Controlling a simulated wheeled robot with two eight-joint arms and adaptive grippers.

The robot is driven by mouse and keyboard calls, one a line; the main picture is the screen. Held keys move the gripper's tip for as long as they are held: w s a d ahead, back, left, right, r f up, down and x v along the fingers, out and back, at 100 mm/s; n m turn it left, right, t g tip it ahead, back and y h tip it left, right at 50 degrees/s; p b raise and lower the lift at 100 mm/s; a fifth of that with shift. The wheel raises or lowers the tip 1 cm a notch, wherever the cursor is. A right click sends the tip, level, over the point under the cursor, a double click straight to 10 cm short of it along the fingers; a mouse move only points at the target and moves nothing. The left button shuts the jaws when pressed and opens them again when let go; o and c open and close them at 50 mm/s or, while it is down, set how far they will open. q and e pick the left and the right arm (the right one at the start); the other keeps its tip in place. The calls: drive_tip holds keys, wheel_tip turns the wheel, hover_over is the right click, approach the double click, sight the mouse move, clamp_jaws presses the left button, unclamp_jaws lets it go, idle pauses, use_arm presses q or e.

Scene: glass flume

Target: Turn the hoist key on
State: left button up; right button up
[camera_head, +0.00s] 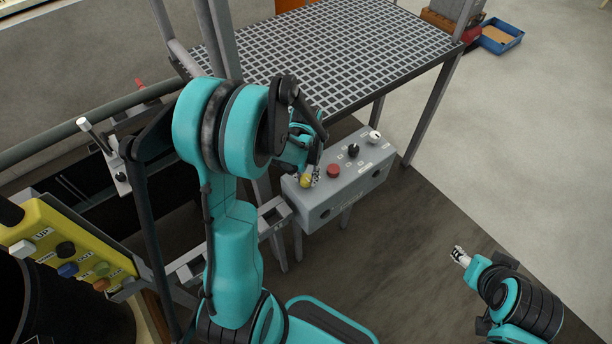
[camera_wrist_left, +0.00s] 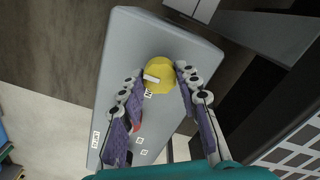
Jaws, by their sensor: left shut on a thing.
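A grey control box (camera_head: 338,202) stands below the grated platform. A yellow knob (camera_head: 305,181) is on the near left end of its top. My left gripper (camera_head: 310,176) is at this knob. In the left wrist view the yellow knob (camera_wrist_left: 159,73) has a white pointer bar and sits between the fingertips of my left gripper (camera_wrist_left: 162,80), which is shut on it. The labels are too small to read, so I cannot tell which control is the hoist key. My right gripper (camera_head: 461,256) is empty, away from the box at the lower right; its opening is unclear.
A red button (camera_head: 333,170), a black knob (camera_head: 352,150) and a white knob (camera_head: 374,137) share the box top. A yellow panel (camera_head: 62,240) with several buttons is at the left. The grated platform (camera_head: 330,55) is behind the box.

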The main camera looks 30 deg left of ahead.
use_arm(q)
drive_tip(key=n+b, duration=0.1)
drive_tip(key=n, duration=0.7)
drive_tip(key=shift+b, duration=0.4)
drive_tip(key=n, duration=0.5)
drive_tip(key=shift+b, duration=0.3)
drive_tip(key=n, duration=0.4)
drive_tip(key=shift+n, duration=0.3)
drive_tip(key=shift+o, duration=0.2)
drive_tip(key=shift+c, duration=0.2)
drive_tip(key=o, duration=1.2)
drive_tip(key=shift+c, duration=0.2)
